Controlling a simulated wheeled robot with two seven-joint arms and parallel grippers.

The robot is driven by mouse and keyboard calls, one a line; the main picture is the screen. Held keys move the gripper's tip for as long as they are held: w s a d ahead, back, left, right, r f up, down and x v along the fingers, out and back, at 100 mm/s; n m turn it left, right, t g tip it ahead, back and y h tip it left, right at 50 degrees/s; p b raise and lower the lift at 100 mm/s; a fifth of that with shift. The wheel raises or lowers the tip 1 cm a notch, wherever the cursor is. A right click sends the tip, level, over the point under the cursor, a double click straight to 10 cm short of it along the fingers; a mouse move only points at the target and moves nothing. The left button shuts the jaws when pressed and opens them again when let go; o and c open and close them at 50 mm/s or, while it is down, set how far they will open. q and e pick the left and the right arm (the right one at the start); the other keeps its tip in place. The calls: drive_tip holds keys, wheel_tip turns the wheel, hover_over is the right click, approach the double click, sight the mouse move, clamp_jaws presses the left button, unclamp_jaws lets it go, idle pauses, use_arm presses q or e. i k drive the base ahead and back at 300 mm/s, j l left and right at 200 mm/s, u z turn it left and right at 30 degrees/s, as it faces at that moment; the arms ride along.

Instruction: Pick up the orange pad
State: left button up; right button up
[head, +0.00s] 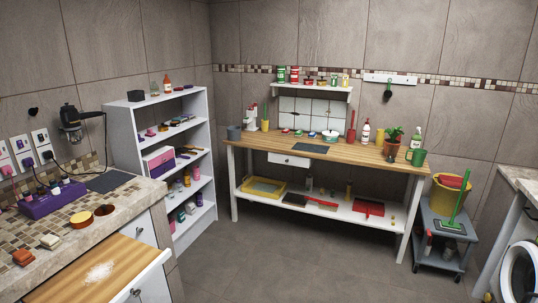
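On the left counter, an orange round flat piece (81,218) lies next to a small dark brown ring-shaped item (104,210). Nearer the front edge of the same counter lies a small orange-red block (23,258), with a beige block (50,241) beside it. I cannot tell for sure which of the two orange things is the orange pad. Neither of my grippers shows in the head view.
The tiled counter (135,196) also carries a purple box (52,200) with plugs. Below it, a wooden-topped drawer (125,262) with white powder sticks out. A white shelf (142,150) and wooden workbench (330,151) stand behind. The middle floor (290,265) is clear.

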sight(22, 257)
drive_tip(key=u, duration=1.6)
drive_tip(key=i, duration=0.1)
